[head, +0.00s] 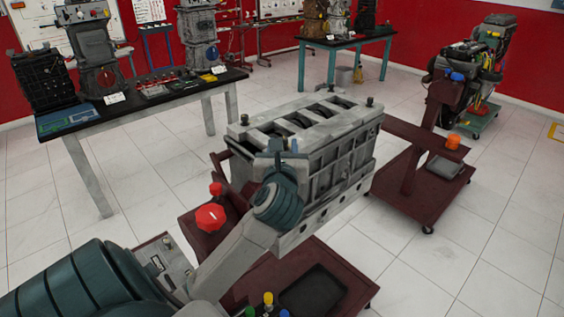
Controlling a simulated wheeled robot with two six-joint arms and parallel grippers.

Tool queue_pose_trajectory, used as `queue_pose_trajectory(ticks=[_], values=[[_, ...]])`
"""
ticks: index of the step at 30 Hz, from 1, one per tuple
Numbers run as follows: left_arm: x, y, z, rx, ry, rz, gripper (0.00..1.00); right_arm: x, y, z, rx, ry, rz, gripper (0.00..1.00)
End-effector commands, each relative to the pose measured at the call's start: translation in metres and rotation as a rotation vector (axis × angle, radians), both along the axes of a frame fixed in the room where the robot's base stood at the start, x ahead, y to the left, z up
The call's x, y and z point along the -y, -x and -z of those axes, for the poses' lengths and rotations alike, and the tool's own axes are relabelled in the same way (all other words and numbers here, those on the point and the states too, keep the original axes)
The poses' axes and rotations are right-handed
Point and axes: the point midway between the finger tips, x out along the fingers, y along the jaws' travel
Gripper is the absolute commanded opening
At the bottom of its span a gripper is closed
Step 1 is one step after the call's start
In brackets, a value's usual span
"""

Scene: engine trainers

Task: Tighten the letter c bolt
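A grey engine block (345,155) with several open cylinder slots sits on a dark red wheeled stand (330,268). Dark bolts stand at its top corners: a left one (244,120), a back one (332,88) and a right one (370,102). No letter is readable on them, so I cannot tell which is c. My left gripper (281,148) is over the block's near top corner, pointing away from me. The wrist and gripper body hide that corner and any bolt there. Whether the fingers are open or shut is unclear. My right gripper is out of view.
A red knob (210,217) stands left of the block. A second dark red stand (412,190) with an orange knob (452,142) is close on the right. A black-topped table (185,88) with engine parts is at the back left. White tiled floor is clear at right.

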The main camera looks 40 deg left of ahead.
Motion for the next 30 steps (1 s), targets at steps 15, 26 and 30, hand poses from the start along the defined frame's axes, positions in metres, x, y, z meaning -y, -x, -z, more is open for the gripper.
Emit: queue_pose_trajectory(ticks=[15, 26, 30], values=[[0.044, 0.050, -0.004, -0.002, 0.004, -0.001, 0.36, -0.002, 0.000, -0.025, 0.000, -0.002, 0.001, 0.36], [0.050, 0.058, 0.000, 0.001, -0.001, -0.001, 0.36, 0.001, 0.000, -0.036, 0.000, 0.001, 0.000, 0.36], [0.050, 0.058, 0.000, 0.001, -0.001, -0.001, 0.36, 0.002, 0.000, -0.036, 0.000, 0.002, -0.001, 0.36]])
